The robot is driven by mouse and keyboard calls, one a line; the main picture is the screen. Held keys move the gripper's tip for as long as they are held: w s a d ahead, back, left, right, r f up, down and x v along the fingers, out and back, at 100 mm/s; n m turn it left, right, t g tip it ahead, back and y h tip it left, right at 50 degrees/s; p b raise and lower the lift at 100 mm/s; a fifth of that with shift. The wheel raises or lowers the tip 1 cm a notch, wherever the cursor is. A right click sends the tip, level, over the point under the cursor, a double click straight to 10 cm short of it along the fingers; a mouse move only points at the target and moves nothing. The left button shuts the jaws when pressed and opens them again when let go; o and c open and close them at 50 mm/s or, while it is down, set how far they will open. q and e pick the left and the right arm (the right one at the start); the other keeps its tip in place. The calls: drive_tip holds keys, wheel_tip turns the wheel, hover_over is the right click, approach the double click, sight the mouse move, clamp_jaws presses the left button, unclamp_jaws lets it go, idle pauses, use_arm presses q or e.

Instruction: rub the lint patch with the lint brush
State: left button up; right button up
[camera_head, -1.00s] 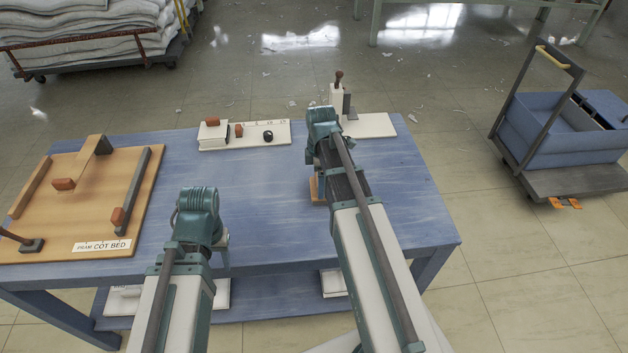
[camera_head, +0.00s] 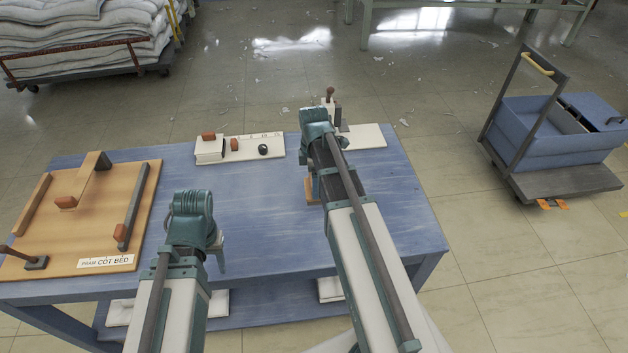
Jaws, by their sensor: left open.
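My left gripper (camera_head: 217,257) hangs over the front part of the blue table, mostly hidden behind its own wrist; it is open, and I see nothing held in it. My right arm reaches farther over the table, its gripper largely hidden by the arm. A small orange-brown wooden piece (camera_head: 312,191) shows beside the right wrist, partly covered; I cannot tell whether it is touched or held. I cannot make out a lint brush or a lint patch for certain.
The blue table (camera_head: 256,190) carries a wooden board (camera_head: 99,210) labelled cot bed at left. A white block strip (camera_head: 240,149) and a white stand (camera_head: 365,137) are at the back. A blue cart (camera_head: 545,130) stands right. The table's middle is largely clear.

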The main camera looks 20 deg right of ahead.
drive_tip(key=shift+r, duration=0.15)
wheel_tip(320, 180, up, 3)
drive_tip(key=p, duration=0.3)
